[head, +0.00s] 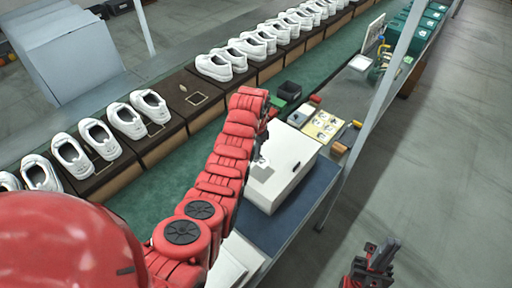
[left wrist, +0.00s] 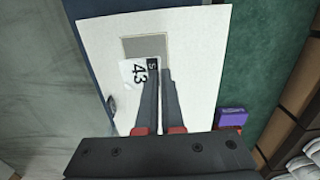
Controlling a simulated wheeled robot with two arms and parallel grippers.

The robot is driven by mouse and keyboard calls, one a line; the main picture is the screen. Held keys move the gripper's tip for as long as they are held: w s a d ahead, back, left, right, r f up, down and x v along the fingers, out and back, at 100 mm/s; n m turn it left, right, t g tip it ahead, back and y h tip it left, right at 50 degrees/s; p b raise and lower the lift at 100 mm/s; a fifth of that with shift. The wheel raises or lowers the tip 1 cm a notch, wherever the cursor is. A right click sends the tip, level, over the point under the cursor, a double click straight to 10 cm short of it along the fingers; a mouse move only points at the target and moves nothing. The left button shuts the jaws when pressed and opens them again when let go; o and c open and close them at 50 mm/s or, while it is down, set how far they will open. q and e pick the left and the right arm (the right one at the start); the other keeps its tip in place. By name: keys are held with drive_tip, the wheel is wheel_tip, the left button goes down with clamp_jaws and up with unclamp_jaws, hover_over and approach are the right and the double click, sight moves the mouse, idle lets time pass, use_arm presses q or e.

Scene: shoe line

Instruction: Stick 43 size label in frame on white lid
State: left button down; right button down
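A white box with a white lid (head: 287,158) stands on the bench; the lid fills the middle of the left wrist view (left wrist: 205,50). A grey rectangular frame (left wrist: 146,46) is on the lid. A white size label (left wrist: 133,76) reading 43, with a dark strip along one edge, overlaps the frame's lower part. My left gripper (left wrist: 160,78) reaches over the lid, its narrow fingers close together at the label's dark edge; they appear shut on it. Whether the label touches the lid cannot be told. My right gripper (head: 383,252) hangs over the floor, away from the box; its fingers are unclear.
A yellow sheet (head: 323,126) with several labels lies behind the box, near a dark bin (head: 290,91). White shoes (head: 215,66) stand on brown boxes along the green conveyor (head: 190,155). A grey post (head: 375,110) rises right of the bench. A purple box (left wrist: 232,117) is beside the lid.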

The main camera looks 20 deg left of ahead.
sight(256, 169)
use_arm(q)
drive_tip(key=shift+f, duration=0.5)
drive_tip(key=shift+f+b, duration=0.75)
drive_tip(key=shift+f, duration=1.9)
drive_tip(key=shift+f+b, duration=0.4)
drive_tip(key=shift+f, duration=0.05)
drive_tip(key=c, duration=1)
unclamp_jaws()
drive_tip(key=shift+w+r, duration=0.1)
drive_tip(key=shift+r, duration=0.05)
